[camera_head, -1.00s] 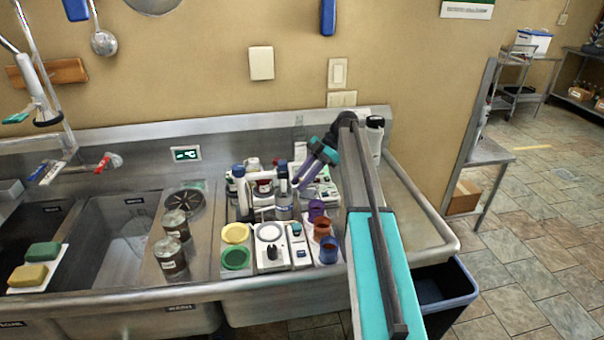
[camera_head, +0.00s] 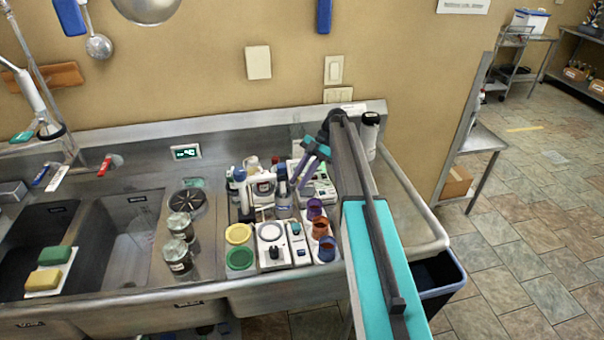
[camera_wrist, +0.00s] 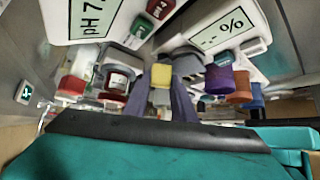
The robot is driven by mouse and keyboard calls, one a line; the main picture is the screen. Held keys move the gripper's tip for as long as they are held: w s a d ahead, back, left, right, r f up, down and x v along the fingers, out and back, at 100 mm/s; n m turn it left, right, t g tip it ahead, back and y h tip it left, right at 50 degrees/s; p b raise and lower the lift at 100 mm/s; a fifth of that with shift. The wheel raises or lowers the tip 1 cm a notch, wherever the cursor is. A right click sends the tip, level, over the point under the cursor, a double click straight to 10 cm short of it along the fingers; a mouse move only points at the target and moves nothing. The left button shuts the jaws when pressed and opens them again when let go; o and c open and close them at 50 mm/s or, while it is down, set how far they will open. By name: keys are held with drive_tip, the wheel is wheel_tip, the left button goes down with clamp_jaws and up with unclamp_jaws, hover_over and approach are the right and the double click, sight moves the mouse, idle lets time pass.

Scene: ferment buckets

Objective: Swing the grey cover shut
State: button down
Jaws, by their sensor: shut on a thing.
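My gripper (camera_head: 303,178) reaches down with its purple fingers among the meters on the right side of the bench. In the wrist view the fingertips (camera_wrist: 161,88) stand on either side of a small yellow piece (camera_wrist: 161,76). A grey flap-like part, which looks like the grey cover (camera_wrist: 184,64), is right beside the fingertips, under a meter with a "%" display (camera_wrist: 222,32). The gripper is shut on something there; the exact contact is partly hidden. The cover cannot be made out in the head view, and its angle is unclear.
Purple, brown and blue cups (camera_head: 322,229) stand close to the arm. A yellow lid (camera_head: 238,234) and a green lid (camera_head: 239,258) lie to the left. A pH meter (camera_wrist: 90,18) is close at the wrist view's upper left. Jars (camera_head: 177,257) stand near the sink.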

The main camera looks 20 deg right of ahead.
drive_tip(key=shift+d, duration=0.2)
drive_tip(key=shift+s, duration=0.1)
drive_tip(key=c, duration=1.5)
unclamp_jaws()
drive_tip(key=shift+a, duration=0.1)
